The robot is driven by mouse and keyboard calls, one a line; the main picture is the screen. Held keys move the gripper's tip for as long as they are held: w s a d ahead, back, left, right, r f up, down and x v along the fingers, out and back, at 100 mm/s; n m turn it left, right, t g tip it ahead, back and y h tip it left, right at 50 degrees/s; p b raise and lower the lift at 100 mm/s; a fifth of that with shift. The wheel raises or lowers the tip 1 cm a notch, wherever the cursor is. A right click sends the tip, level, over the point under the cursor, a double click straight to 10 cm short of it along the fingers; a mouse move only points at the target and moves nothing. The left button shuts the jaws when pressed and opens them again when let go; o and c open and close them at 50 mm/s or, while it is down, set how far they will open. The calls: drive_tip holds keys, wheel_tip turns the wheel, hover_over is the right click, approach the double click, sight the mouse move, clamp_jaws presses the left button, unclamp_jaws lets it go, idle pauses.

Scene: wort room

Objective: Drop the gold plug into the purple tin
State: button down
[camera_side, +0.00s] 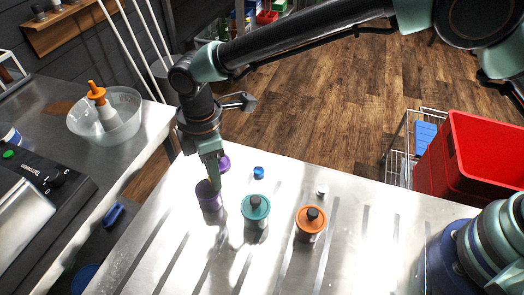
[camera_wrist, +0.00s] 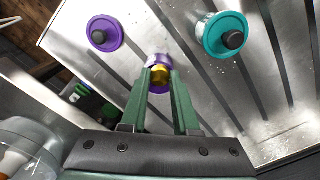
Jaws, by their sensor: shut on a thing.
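My gripper (camera_side: 214,184) points down at the purple tin (camera_side: 209,199) in the side view, its fingertips at the tin's mouth. In the wrist view the green fingers of my gripper (camera_wrist: 160,76) are shut on the gold plug (camera_wrist: 160,75). The plug lies in line with the open purple tin (camera_wrist: 160,88), which shows behind and around it. I cannot tell how far the plug is above or inside the rim. The tin stands upright on the metal table.
A purple lid (camera_wrist: 104,33) lies on the table beside the tin. A teal-lidded tin (camera_side: 255,212) and an orange-lidded tin (camera_side: 310,222) stand to the right. A small blue piece (camera_side: 258,172) and a small pale piece (camera_side: 322,191) lie behind them. The metal table (camera_side: 350,250) is clear in front.

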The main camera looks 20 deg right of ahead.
drive_tip(key=shift+f, duration=0.55)
drive_tip(key=c, duration=0.6)
unclamp_jaws()
drive_tip(key=shift+r, duration=0.1)
wheel_tip(320, 180, up, 12)
drive_tip(key=shift+f, duration=0.1)
